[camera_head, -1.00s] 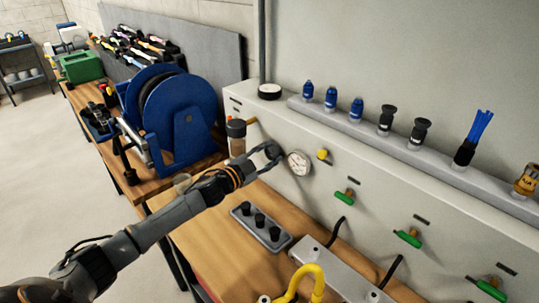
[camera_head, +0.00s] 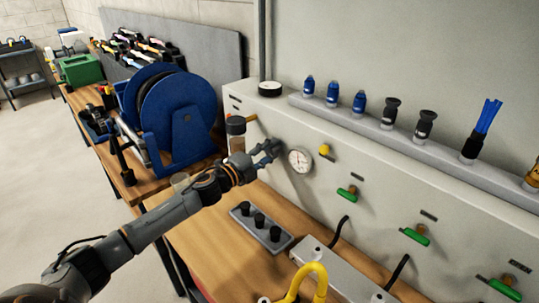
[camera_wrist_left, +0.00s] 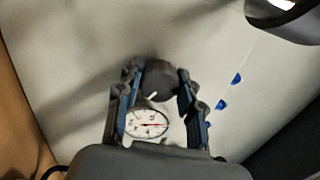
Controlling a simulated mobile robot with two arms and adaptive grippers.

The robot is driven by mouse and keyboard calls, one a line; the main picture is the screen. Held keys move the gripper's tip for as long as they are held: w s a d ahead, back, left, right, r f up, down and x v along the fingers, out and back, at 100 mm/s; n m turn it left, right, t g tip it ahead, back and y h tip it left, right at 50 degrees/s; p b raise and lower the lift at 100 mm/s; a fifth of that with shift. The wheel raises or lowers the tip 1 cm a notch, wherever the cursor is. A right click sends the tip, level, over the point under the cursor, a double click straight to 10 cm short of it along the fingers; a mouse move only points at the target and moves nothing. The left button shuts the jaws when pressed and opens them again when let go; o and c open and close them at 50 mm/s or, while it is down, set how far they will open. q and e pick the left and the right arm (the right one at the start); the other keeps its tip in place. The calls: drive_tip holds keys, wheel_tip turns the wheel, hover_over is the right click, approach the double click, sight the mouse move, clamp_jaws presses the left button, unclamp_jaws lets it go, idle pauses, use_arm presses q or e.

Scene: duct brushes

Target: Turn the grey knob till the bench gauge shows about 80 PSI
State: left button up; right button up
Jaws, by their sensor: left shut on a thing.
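My left gripper (camera_head: 268,152) is shut on the dark grey knob (camera_wrist_left: 160,80) on the front of the pale bench panel. In the left wrist view, one finger lies on each side of the knob, and a short white mark shows on the knob's lower edge. In the head view the fingers mostly hide the knob. The round white bench gauge (camera_head: 300,160) is just right of the gripper; it also shows between the fingers in the left wrist view (camera_wrist_left: 147,123). A red line shows on its dial, but the numbers are too small to read. My right gripper is not in view.
A yellow knob (camera_head: 325,150) and green-handled valves (camera_head: 347,194) are right of the gauge. A dark-lidded jar (camera_head: 236,133) and a blue reel (camera_head: 180,115) stand to the left. A grey block with black knobs (camera_head: 261,229) and a yellow hose (camera_head: 318,280) are below.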

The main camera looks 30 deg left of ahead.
use_arm(q)
drive_tip(key=shift+m+b, duration=0.4)
drive_tip(key=shift+m, duration=0.9)
drive_tip(key=o, duration=1.2)
drive_tip(key=shift+s, duration=0.2)
drive_tip(key=v, duration=1.1)
drive_tip(key=shift+s+a+f, duration=0.15)
drive_tip(key=shift+s, duration=0.15)
